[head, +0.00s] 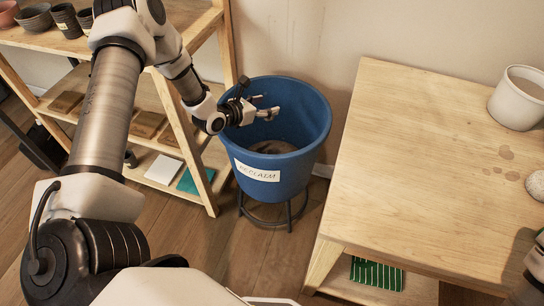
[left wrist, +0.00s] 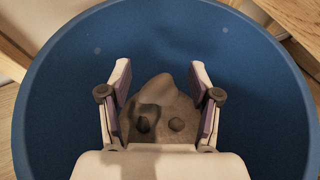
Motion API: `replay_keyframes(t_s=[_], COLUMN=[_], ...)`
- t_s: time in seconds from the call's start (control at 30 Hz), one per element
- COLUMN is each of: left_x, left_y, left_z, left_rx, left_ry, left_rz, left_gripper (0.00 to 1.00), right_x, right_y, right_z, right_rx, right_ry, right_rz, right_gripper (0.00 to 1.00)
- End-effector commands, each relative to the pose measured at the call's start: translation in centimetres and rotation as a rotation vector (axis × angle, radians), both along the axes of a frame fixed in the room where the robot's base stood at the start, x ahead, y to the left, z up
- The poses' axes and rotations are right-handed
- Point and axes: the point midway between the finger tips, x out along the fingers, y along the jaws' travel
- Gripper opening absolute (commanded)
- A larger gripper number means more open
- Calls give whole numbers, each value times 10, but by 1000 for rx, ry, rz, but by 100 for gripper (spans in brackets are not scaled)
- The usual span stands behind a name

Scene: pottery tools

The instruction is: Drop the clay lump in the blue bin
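The blue bin (head: 305,166), labelled "RECLAIM", stands on a dark metal stand between the shelf and the table. My left gripper (head: 268,114) is over the bin's mouth, with its fingers apart and nothing held between them. The left wrist view also shows the open gripper (left wrist: 160,100) above the inside of the blue bin (left wrist: 60,85). Grey-brown clay (left wrist: 168,105) lies in the bin below the fingers, with a peaked part and small rounded lumps; I cannot tell which piece is the clay lump. My right gripper is not in view.
The wooden table (head: 420,150) at right holds a pale pot (head: 517,99), damp spots and a pale rounded object (head: 537,185) at the picture's edge. A wooden shelf (head: 203,178) with pots and boards stands close on the bin's left. The wall is behind the bin.

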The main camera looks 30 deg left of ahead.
Motion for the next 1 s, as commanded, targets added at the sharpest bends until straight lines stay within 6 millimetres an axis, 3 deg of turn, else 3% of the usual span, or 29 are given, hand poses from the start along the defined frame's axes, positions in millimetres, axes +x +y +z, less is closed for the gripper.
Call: replay_keyframes(t_s=[0.37,0.8,1.0], left_x=[-4,-81,-100], left_y=[1,20,28], left_z=[2,36,43], left_rx=[-1,-11,0], left_ry=[1,-4,0], left_rz=[2,6,15], left_gripper=[74,74,74], right_x=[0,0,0], right_y=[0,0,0], right_z=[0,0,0], right_rx=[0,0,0], right_ry=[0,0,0], right_rz=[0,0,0], right_gripper=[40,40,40])
